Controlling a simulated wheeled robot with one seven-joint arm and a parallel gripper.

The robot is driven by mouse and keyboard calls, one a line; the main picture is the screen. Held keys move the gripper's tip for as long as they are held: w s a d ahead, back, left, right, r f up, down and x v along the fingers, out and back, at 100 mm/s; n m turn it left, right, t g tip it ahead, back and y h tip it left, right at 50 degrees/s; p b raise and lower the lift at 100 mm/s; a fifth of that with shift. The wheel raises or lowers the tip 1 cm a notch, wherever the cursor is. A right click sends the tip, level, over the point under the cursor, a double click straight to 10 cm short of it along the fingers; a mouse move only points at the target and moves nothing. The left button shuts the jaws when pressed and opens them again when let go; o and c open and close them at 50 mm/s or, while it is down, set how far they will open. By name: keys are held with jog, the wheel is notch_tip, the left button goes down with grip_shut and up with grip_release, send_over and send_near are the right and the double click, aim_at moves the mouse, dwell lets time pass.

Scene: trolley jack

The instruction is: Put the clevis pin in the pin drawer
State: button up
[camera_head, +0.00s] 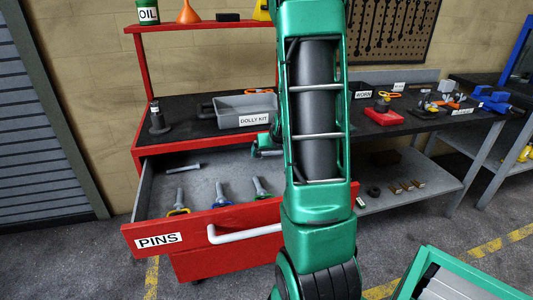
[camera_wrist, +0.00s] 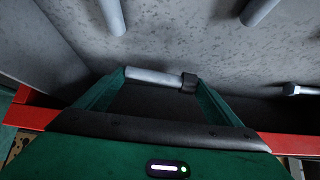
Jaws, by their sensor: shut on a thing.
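The pin drawer (camera_head: 205,230), red and labelled PINS, is pulled open. My gripper (camera_wrist: 158,78) is shut on a plain grey pin with a dark collar at one end, which I take to be the clevis pin (camera_wrist: 150,76). The pin lies crosswise between the fingertips, over the drawer's grey floor (camera_wrist: 190,45). Whether it touches the floor I cannot tell. In the head view my gripper (camera_head: 264,150) shows at the drawer's back right, partly hidden by my arm.
A loose pin (camera_head: 184,167) lies at the drawer's back left. The grey DOLLY KIT tray (camera_head: 232,106) is on the bench above. The drawer's middle floor is clear.

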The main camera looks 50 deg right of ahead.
aim_at(268, 159)
jog(key=shift+w+d+r+x, duration=0.1)
jog(key=shift+w+r+x, duration=0.05)
jog(key=shift+x, duration=0.8)
jog(key=shift+w+d+r+x, duration=0.1)
jog(key=shift+d+r+x, duration=0.05)
jog(key=shift+x, duration=0.8)
jog(key=shift+f, duration=0.15)
jog(key=o, duration=1.3)
jog(key=v, duration=1.2)
jog(key=s+a+r+g+y, duration=0.1)
jog(key=s+a+g, duration=0.1)
jog(key=s+a, duration=0.5)
jog(key=s+a+r+g+y, duration=0.1)
jog(key=s+a+g+y, duration=0.1)
jog(key=s+a, duration=0.5)
jog(key=s+a+r+g+y, duration=0.1)
jog(key=s+a+g, duration=0.1)
jog(key=s+a, duration=0.5)
jog(key=shift+s+a+r+g+y, duration=0.15)
jog(key=shift+s+a+g, duration=0.05)
jog(key=shift+s, duration=0.25)
jog(key=shift+s+a+r+g+y, duration=0.15)
jog(key=shift+s+a+r+g, duration=0.05)
jog(key=shift+s, duration=0.25)
